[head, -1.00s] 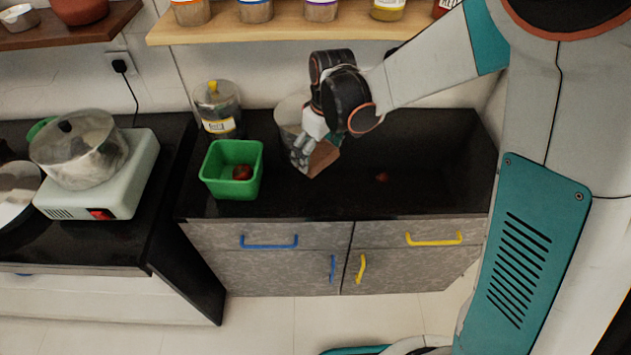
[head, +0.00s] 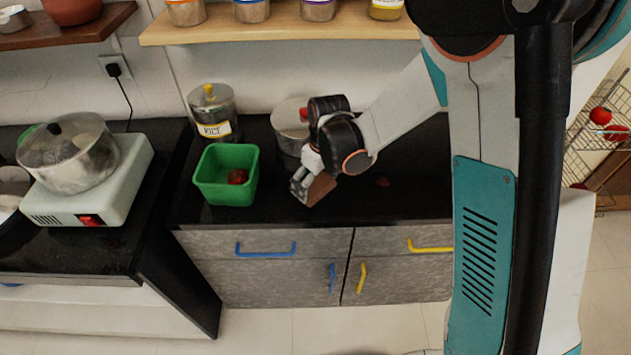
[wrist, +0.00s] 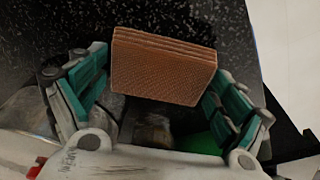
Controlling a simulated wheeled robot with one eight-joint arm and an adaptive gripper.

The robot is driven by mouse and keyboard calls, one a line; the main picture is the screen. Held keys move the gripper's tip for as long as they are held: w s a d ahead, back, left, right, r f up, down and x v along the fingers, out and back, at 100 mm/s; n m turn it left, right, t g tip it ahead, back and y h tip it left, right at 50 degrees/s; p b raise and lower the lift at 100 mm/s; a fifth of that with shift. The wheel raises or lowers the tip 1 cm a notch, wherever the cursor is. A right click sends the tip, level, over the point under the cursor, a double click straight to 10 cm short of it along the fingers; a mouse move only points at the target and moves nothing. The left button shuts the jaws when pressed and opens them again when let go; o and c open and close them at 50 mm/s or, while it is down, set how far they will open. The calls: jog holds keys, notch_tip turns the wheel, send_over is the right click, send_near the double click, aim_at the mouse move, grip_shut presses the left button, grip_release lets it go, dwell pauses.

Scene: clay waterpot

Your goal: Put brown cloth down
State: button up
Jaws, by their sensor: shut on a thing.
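The brown cloth (wrist: 163,68) is a folded, layered block with a woven texture. In the wrist view it sits between the green-padded fingers of my gripper (wrist: 160,85), which is shut on it. In the head view my gripper (head: 309,188) holds the brown cloth (head: 320,189) over the black countertop (head: 265,205), near its front edge. I cannot tell whether the cloth touches the counter. The cloth is partly hidden by my fingers in the head view.
A green bin (head: 226,191) with a reddish item stands left of my gripper. A rice jar (head: 212,112) and a metal pot (head: 288,120) stand behind. A stove (head: 95,190) with a pot is further left.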

aim_at(321, 186)
jog(key=shift+f, duration=0.1)
jog(key=shift+f, duration=0.15)
jog(key=o, duration=0.8)
jog(key=shift+o, duration=0.2)
jog(key=shift+r, duration=0.2)
notch_tip(321, 186, up, 12)
jog(key=s+d+p, duration=0.1)
jog(key=p, duration=0.3)
jog(key=shift+s+d, duration=0.2)
jog(key=s+d+r+m+t, duration=0.35)
jog(key=s+d+r, duration=0.45)
jog(key=r, duration=0.3)
jog(key=s+d+r+m+t+h, duration=0.1)
jog(key=s+d+m, duration=0.4)
jog(key=s, duration=0.6)
jog(key=shift+d+r+t, duration=0.65)
jog(key=shift+d+r, duration=0.35)
jog(key=shift+r, duration=0.2)
